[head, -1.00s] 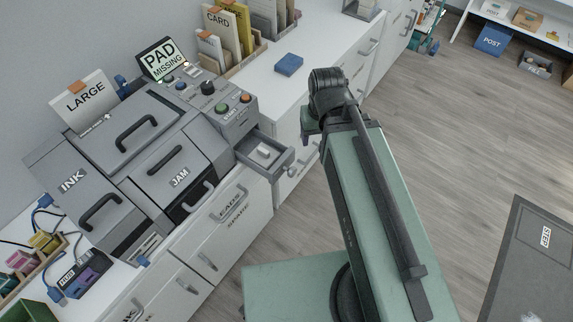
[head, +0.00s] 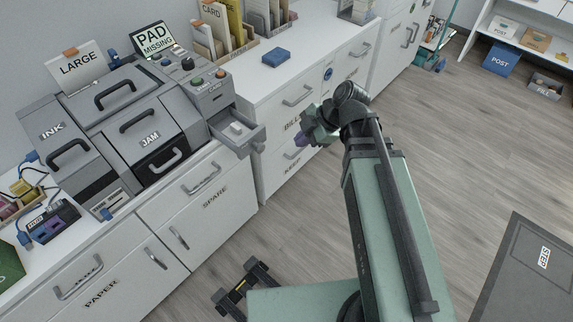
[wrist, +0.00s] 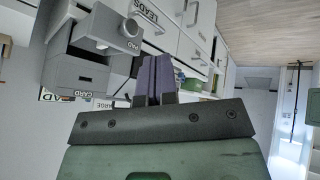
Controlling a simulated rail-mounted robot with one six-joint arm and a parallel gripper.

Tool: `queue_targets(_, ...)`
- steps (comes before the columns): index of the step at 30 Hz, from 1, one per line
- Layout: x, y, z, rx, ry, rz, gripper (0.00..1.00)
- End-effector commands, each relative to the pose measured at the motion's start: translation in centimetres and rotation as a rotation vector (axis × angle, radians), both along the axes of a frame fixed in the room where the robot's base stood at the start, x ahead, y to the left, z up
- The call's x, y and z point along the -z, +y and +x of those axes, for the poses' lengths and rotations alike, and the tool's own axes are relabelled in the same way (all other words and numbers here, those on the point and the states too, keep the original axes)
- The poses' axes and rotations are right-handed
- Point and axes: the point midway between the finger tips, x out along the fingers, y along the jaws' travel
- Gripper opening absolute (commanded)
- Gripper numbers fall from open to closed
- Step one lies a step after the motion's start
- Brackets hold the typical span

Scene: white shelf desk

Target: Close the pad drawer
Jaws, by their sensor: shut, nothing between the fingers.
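The pad drawer (head: 246,144) is grey and stands pulled out from the right end of the grey printer (head: 150,110). A small white block (head: 236,128) lies in it. In the wrist view the drawer (wrist: 112,38) shows at the upper left, upside down, with its PAD label and round pull. My gripper (head: 302,139) has purple fingers, which are shut and empty. It is in front of the counter, to the right of the drawer and apart from it. The fingers (wrist: 154,80) also show in the wrist view, below and right of the drawer front.
A screen (head: 154,39) on the printer reads PAD MISSING. A blue block (head: 276,57) lies on the white counter. White cabinet drawers (head: 208,185) with handles stand below the pad drawer.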

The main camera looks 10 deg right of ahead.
Motion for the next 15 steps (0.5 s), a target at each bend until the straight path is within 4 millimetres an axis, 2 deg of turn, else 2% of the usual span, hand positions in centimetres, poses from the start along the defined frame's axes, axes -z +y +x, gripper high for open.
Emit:
queue_targets(3,-0.3,0.4,0.2,-0.195,-0.148,-0.002,0.0)
queue_targets(5,-0.3,0.4,0.1,-0.243,-0.184,-0.01,0.0)
queue_targets(11,0.2,0.6,0.2,-0.264,-0.196,-0.014,0.0)
queue_targets(15,2.1,1.6,0.4,-0.266,-0.195,-0.015,0.0)
